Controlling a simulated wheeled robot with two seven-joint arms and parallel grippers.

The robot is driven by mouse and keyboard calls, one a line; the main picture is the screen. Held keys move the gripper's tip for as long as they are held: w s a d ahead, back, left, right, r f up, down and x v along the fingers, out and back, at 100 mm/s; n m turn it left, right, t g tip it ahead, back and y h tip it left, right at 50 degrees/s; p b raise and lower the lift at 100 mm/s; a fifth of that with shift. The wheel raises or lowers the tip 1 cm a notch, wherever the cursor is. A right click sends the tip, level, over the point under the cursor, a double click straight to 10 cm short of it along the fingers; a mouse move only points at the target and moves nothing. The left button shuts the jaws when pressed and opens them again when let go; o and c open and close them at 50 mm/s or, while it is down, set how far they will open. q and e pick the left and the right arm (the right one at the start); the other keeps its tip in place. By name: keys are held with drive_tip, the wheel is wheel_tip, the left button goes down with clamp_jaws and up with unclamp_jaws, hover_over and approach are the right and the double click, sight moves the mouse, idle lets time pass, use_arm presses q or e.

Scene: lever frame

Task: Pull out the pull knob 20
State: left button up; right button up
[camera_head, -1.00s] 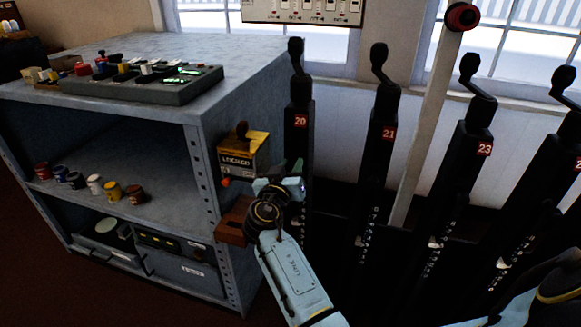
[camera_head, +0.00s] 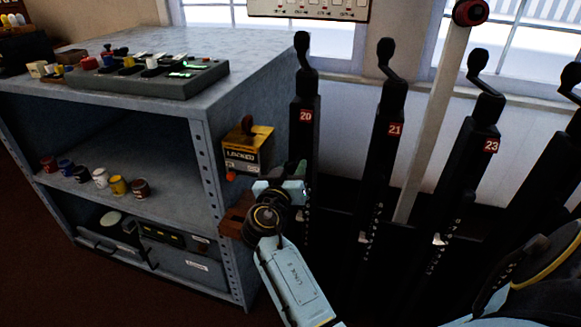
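The black lever post with the red label 20 (camera_head: 306,116) stands beside the grey cabinet, its crank handle (camera_head: 303,50) upright on top. I cannot make out a separate pull knob 20; the lower front of this post is partly behind my arm. My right gripper (camera_head: 293,172) is close to the front of post 20, below its label, its wrist turned away from me. Its fingers are small, dark and mostly hidden, so I cannot tell whether they are open or touch anything. My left gripper is not in view.
A yellow box marked LOCKED (camera_head: 247,150) with a dark red knob is on the cabinet's side, just left of my gripper. Posts 21 (camera_head: 394,130) and 23 (camera_head: 490,146) stand to the right. The cabinet (camera_head: 235,75) carries a control panel (camera_head: 150,78). A pale bar (camera_head: 432,110) rises between them.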

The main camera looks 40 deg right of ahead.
drive_tip(key=shift+o, duration=1.2)
drive_tip(key=shift+s+r, duration=0.1)
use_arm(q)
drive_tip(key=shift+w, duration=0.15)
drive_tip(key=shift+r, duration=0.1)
use_arm(e)
drive_tip(key=shift+s+a, duration=0.2)
drive_tip(key=shift+a, duration=0.15)
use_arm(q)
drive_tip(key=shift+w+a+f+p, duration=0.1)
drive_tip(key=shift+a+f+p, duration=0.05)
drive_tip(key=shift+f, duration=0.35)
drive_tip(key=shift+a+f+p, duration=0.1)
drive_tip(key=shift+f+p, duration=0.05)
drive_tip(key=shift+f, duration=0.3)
use_arm(e)
drive_tip(key=v, duration=1.2)
drive_tip(key=shift+s+a, duration=0.15)
drive_tip(key=shift+a, duration=0.05)
